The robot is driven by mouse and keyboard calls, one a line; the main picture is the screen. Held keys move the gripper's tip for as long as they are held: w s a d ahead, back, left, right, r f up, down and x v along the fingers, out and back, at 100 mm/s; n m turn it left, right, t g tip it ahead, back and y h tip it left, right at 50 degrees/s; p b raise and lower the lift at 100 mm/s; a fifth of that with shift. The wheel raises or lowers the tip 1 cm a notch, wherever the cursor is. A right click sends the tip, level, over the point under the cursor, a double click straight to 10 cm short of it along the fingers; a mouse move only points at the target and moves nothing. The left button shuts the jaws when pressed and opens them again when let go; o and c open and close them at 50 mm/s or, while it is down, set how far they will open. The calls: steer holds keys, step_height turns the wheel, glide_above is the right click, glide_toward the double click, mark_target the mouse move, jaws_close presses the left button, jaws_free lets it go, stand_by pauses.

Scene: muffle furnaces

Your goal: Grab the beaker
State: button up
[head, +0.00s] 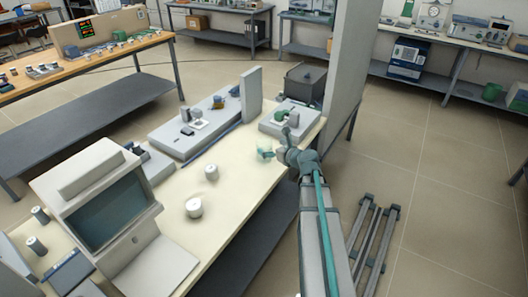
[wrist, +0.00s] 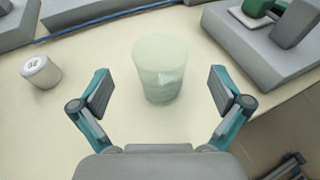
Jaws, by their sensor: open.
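The beaker (wrist: 160,70) is a clear, pale greenish cup standing upright on the cream bench top (wrist: 70,125). In the wrist view it is in the upper middle, ahead of my gripper (wrist: 160,92). My gripper is open, with one finger to the left of the beaker and one to the right, and neither touches it. In the head view the beaker (head: 265,153) is small and partly hard to make out beside my gripper (head: 276,152) near the bench's right edge.
A white cylindrical container (wrist: 40,73) stands left of the beaker. A grey device with a green part (wrist: 265,45) is at the right. A long grey unit (head: 205,120) lies behind. A furnace with a dark window (head: 108,210) stands at the left. Bench around the beaker is clear.

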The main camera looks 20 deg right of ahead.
mark_target(260, 141)
steer(key=shift+p+x, duration=0.7)
steer(key=shift+x, duration=2.05)
steer(key=shift+r, duration=0.1)
steer(key=c, duration=1.3)
